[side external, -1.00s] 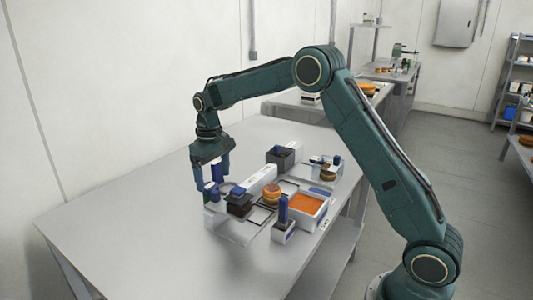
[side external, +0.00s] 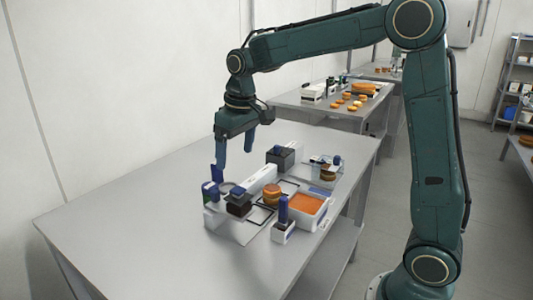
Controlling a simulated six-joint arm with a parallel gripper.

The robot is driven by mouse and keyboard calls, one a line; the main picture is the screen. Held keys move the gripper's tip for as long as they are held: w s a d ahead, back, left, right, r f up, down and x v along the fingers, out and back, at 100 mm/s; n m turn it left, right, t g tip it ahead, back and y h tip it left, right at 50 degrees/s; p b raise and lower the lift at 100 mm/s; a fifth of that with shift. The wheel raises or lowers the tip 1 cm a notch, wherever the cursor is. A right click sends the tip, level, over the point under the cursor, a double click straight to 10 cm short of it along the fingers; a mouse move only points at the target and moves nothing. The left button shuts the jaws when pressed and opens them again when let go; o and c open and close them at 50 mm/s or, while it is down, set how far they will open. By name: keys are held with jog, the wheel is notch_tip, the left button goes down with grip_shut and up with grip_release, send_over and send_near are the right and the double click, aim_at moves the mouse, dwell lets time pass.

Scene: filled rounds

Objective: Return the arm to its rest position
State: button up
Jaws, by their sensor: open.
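My gripper (side external: 234,158) is open and empty. It points down and hangs above the far left part of the work table (side external: 110,215), behind and above the cluster of items. Its two blue fingers are spread. The left finger's tip appears just above a blue-topped item (side external: 210,191) at the cluster's left end; I cannot tell the gap between them. My arm is raised, with its elbow at the top right of the picture.
The cluster holds a tray of orange filling (side external: 310,203), a stacked round (side external: 272,194), a dark block (side external: 239,206), a blue-handled tool (side external: 283,212) and a dark grey box (side external: 280,157). The table's left side is clear. A back table (side external: 320,115) carries several orange rounds.

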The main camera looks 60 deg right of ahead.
jog(key=s+a+t, duration=0.1)
jog(key=s+t, duration=0.1)
jog(key=s, duration=1.1)
jog(key=s+a+r+t, duration=0.1)
jog(key=s, duration=1.2)
jog(key=shift+a+t, duration=0.35)
jog(key=shift+t, duration=0.05)
